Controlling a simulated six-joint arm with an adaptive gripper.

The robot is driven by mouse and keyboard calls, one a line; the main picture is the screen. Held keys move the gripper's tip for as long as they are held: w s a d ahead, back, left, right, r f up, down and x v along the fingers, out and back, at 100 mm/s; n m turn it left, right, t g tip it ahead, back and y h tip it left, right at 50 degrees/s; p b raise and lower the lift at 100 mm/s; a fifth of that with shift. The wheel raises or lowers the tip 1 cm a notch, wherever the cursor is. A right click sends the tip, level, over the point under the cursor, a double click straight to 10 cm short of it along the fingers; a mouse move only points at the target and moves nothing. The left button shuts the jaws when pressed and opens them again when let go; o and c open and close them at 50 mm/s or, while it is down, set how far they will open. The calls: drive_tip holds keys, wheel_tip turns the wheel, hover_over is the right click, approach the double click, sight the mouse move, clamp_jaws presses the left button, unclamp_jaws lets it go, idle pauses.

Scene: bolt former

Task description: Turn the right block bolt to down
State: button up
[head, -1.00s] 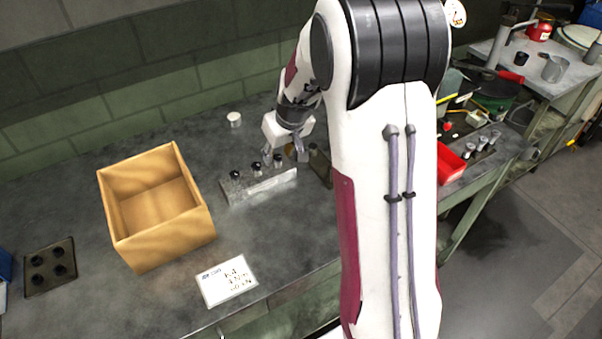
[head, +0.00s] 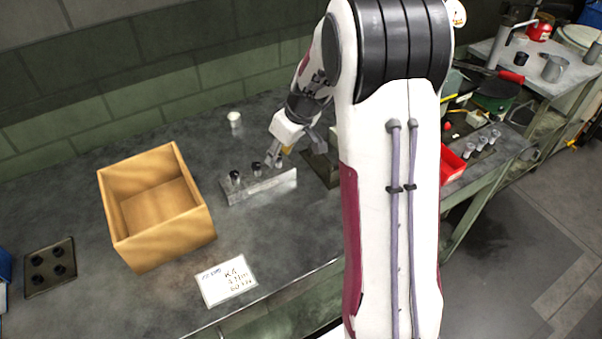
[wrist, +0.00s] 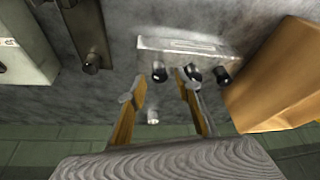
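The metal block (head: 262,188) stands on the bench with a row of black-topped bolts along it; it also shows in the wrist view (wrist: 185,45). In the head view the left bolt (head: 235,177) and middle bolt (head: 256,169) show clearly. The right block bolt is partly hidden by a finger there; in the wrist view, which is turned about, it is the leftmost bolt (wrist: 158,72). My gripper (head: 293,157) is open above the block's right end. In the wrist view its fingertips (wrist: 161,84) lie either side of the right bolt, apart from it.
A cardboard box (head: 158,232) stands left of the block. A white card (head: 227,282) lies in front, and a dark plate with round parts (head: 50,267) lies far left. A white-topped cylinder (head: 234,119) stands behind. A dark plate (head: 322,170) lies close to the block's right.

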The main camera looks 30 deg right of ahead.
drive_tip(key=shift+d+n, duration=0.1)
drive_tip(key=shift+n, duration=0.3)
drive_tip(key=shift+n+g+y, duration=0.3)
drive_tip(key=shift+n, duration=0.4)
drive_tip(key=shift+d+r, duration=0.1)
drive_tip(key=shift+r, duration=0.1)
drive_tip(key=v, duration=0.7)
drive_tip(key=s+a+m+g, duration=0.1)
drive_tip(key=s+a+m, duration=0.1)
drive_tip(key=s, duration=0.5)
drive_tip(key=s+a+r+m+g+h, duration=0.1)
drive_tip(key=s+a+m, duration=0.1)
drive_tip(key=s+m, duration=0.3)
drive_tip(key=shift+s+a+r, duration=0.3)
drive_tip(key=shift+s+a, duration=0.05)
drive_tip(key=shift+s, duration=0.5)
